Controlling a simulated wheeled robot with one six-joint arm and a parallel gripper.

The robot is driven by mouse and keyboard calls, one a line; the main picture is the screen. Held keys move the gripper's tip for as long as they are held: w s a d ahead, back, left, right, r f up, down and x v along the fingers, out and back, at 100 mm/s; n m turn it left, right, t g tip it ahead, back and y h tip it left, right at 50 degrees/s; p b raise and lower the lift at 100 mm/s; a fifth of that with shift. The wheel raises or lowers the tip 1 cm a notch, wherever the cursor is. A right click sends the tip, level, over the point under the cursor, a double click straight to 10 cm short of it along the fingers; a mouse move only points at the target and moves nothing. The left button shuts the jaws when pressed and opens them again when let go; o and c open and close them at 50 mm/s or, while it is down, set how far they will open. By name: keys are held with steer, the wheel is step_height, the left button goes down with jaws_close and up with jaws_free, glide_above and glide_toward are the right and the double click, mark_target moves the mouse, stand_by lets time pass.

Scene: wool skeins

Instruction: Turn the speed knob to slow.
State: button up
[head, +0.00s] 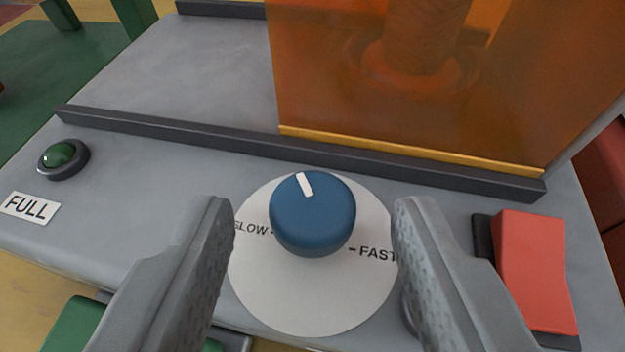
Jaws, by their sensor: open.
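The speed knob (315,218) is a round blue knob with a white pointer mark on top. It sits on a white dial plate (310,298) printed SLOW at the left and FAST at the right. The white mark points up and slightly left in the picture, at neither label. My gripper (312,215) is open, one finger on each side of the knob, with a clear gap on both sides. The fingers cover the outer edges of the dial and touch the ends of the labels in the picture.
A red rocker switch (535,268) stands close by my right finger. A green lamp (60,156) with a FULL label (30,207) is at the left. Behind the knob are a dark rail (210,136) and an orange see-through guard (330,80) over a wool skein.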

steer(key=shift+w+f, duration=0.15)
steer(key=shift+w, duration=0.25)
steer(key=c, duration=1)
steer(key=shift+o, duration=0.2)
steer(key=shift+d+n+y, duration=0.15)
steer(key=shift+n+y, duration=0.25)
steer(key=shift+y, duration=0.1)
steer(key=n+y, duration=0.2)
steer(key=d+n+g+y, duration=0.1)
steer(key=n+y, duration=0.1)
steer(key=y, duration=0.1)
steer(key=n+g+y, duration=0.1)
steer(key=n, duration=0.1)
steer(key=n+g+y, duration=0.1)
steer(key=n+y, duration=0.1)
steer(key=n+g+y, duration=0.1)
steer(key=n+y, duration=0.1)
steer(key=shift+w+d+g, duration=0.3)
steer(key=shift+w, duration=0.1)
steer(key=shift+y, duration=0.4)
